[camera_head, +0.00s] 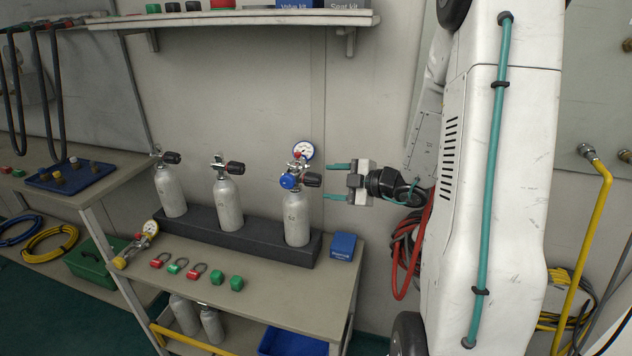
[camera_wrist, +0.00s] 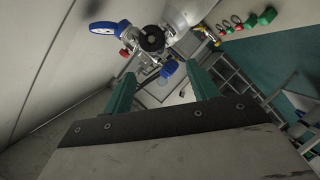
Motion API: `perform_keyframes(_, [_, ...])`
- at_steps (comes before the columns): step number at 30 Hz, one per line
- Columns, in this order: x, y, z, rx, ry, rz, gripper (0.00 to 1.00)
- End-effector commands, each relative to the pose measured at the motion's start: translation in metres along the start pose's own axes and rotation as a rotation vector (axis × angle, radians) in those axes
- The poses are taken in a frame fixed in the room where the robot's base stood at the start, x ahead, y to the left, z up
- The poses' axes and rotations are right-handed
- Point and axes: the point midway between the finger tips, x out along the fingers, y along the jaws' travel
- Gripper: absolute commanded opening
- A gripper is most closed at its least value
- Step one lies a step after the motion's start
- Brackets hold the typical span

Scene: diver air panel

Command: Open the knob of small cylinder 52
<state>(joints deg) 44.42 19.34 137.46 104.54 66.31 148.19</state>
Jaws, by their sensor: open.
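Three pale grey cylinders stand upright in a dark rack, each with a black knob on its valve. The right cylinder (camera_head: 297,218) has a regulator with a blue cap (camera_head: 289,181) and a round gauge (camera_head: 303,150). Its number is too small to read surely. Its black knob (camera_head: 313,180) points right, and shows round in the wrist view (camera_wrist: 152,39). My gripper (camera_head: 327,181) is open and empty, its teal fingers level and pointing left at this knob, one above and one below its height. In the wrist view the knob lies beyond the fingertips (camera_wrist: 160,70). Contact is not visible.
The dark rack (camera_head: 250,239) stands on a bench (camera_head: 310,297). A blue box (camera_head: 343,246) sits right of the rack. Small red and green parts and another gauge (camera_head: 150,228) lie in front. A shelf (camera_head: 235,20) hangs above. Hoses hang right of the bench.

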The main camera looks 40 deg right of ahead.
Motion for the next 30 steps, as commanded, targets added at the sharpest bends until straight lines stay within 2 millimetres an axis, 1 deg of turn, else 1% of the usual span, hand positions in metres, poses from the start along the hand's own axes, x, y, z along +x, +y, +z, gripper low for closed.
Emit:
perform_keyframes(1, [-0.002, -0.001, 0.013, 0.072, -0.026, 0.022, 0.59])
perform_keyframes(3, [-0.002, 0.0, 0.023, 0.135, -0.046, 0.044, 0.59])
perform_keyframes(5, [0.001, 0.0, 0.026, 0.162, -0.053, 0.052, 0.59])
perform_keyframes(8, [0.014, 0.001, 0.026, 0.167, -0.052, 0.053, 0.59])
perform_keyframes(15, [0.054, 0.002, 0.028, 0.162, -0.05, 0.05, 0.59])
perform_keyframes(18, [0.065, 0.003, 0.029, 0.161, -0.051, 0.052, 0.59])
perform_keyframes(22, [0.073, 0.004, 0.029, 0.161, -0.051, 0.051, 0.59])
perform_keyframes(30, [0.074, 0.004, 0.029, 0.161, -0.052, 0.052, 0.59])
